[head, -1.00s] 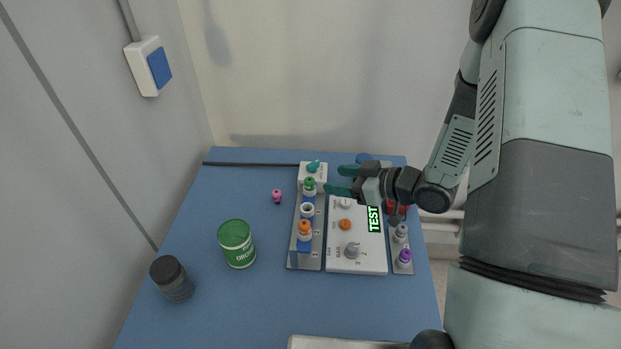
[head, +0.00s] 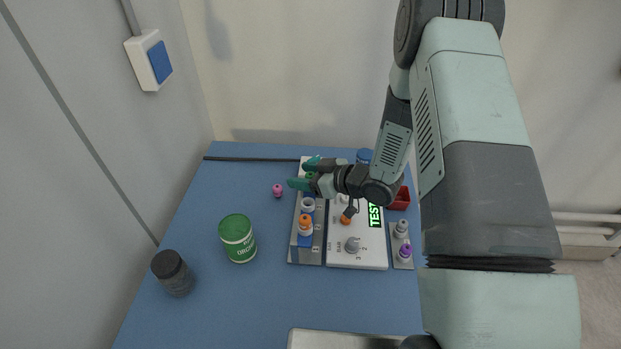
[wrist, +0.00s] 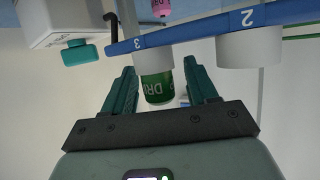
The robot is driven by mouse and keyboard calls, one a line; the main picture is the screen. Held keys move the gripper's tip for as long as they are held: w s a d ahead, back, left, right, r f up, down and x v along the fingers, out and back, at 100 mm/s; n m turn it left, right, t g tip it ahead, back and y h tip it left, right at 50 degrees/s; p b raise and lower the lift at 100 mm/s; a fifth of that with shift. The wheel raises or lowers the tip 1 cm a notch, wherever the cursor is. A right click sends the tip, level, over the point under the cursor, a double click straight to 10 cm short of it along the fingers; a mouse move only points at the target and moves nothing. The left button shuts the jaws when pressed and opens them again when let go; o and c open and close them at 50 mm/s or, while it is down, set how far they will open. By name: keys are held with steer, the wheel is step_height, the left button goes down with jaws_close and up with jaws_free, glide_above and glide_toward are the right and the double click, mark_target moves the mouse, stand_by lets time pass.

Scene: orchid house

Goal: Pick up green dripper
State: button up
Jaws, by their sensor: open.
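The green dripper (head: 311,176) stands in the far holder of the blue-and-grey rack (head: 305,242), partly hidden by my gripper in the head view. In the wrist view the green dripper (wrist: 157,88) with white lettering shows between the fingers, by the rack's strip (wrist: 180,34) near the number 3. My gripper (head: 299,174) has green fingers, one on each side of the dripper in the picture. In the wrist view my gripper (wrist: 160,70) is open with gaps beside the dripper. I cannot tell whether the fingers touch it.
An orange dripper (head: 305,225) and an empty white holder (head: 308,204) are nearer in the rack. A white device (head: 357,258) with a TEST display stands to the right. A pink item (head: 277,190), green can (head: 237,238) and dark jar (head: 172,272) stand left.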

steer(key=c, duration=1)
steer(key=shift+r, duration=0.1)
steer(key=shift+c, duration=0.2)
